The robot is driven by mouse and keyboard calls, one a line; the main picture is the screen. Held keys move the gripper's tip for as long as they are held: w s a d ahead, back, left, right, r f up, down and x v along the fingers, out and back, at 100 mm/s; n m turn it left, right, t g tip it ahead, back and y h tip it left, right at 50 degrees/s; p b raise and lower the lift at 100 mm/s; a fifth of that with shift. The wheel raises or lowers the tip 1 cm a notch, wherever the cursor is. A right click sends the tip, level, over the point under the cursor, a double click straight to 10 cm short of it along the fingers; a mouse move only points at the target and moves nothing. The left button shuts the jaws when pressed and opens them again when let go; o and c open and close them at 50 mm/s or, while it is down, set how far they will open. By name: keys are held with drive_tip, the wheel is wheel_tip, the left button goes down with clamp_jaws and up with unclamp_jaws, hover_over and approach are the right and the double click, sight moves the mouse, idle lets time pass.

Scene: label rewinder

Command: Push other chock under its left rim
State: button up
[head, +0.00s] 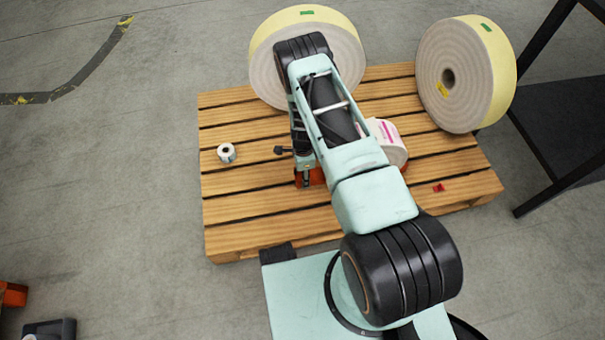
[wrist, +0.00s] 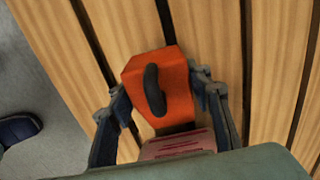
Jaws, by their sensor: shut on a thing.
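My gripper (head: 304,180) is shut on an orange chock (wrist: 178,72) with a black handle, low over the pallet slats. In the wrist view the fingers (wrist: 162,90) flank the chock's two sides. In the head view the chock (head: 317,177) shows only partly behind my gripper. A white label roll (head: 390,140) with pink marks stands on the pallet to its right. My arm covers the roll's left side, so I cannot tell whether the chock touches it. A sliver of red (head: 405,167) shows at the roll's lower right edge.
The wooden pallet (head: 235,218) bears two large cream rolls (head: 345,65) (head: 445,95) at the back. A small roll (head: 226,152) stands at the left and a red piece (head: 439,187) lies at the right. A dark-framed table (head: 565,120) stands at the far right. The pallet's front left is clear.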

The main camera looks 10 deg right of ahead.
drive_tip(key=shift+d+f+b, duration=0.15)
drive_tip(key=shift+f+b, duration=0.45)
drive_tip(key=shift+f, duration=0.5)
drive_tip(key=shift+d+f+b, duration=0.1)
drive_tip(key=shift+f+b, duration=0.5)
drive_tip(key=shift+f, duration=0.5)
drive_tip(key=shift+d, duration=0.5)
drive_tip(key=o, duration=1.5)
drive_tip(key=shift+r, duration=0.1)
wheel_tip(320, 180, up, 12)
